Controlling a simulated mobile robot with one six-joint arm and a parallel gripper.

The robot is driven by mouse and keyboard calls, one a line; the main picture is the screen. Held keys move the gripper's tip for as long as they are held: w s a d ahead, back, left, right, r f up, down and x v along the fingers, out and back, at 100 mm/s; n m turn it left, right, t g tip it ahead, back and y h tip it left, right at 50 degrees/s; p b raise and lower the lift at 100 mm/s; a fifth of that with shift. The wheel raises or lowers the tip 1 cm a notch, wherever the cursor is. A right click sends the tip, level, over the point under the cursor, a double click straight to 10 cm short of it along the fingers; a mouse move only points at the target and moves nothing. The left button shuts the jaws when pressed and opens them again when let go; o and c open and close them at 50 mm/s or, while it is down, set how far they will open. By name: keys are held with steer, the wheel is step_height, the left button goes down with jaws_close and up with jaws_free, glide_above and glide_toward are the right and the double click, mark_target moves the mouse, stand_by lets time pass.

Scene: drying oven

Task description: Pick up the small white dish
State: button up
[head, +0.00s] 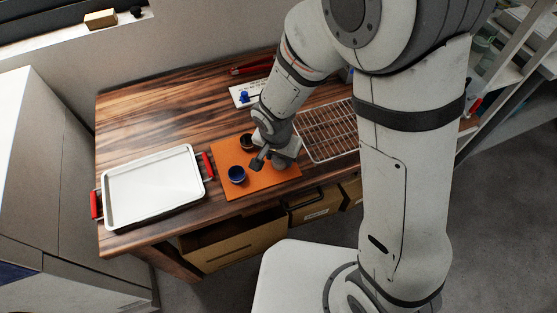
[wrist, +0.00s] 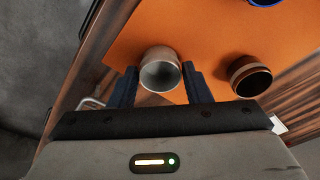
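The small white dish (wrist: 160,69) looks like a pale grey-white round cup in the wrist view. It stands on the orange mat (wrist: 205,35). My gripper (wrist: 160,66) is open, with one dark finger on each side of the dish. A narrow gap seems to show at each side, so the fingers do not clearly press on it. In the head view my gripper (head: 261,160) is low over the right part of the mat (head: 262,183). There I cannot clearly tell the dish apart from my gripper and wrist.
A dark brown cup (wrist: 249,77) stands right of my gripper in the wrist view. A blue cup (head: 237,174) is also on the mat. A white tray (head: 152,187) with red handles lies left, a wire rack (head: 328,130) right. Bare wood (head: 150,120) is free behind the tray.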

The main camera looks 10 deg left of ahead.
steer(key=c, duration=0.6)
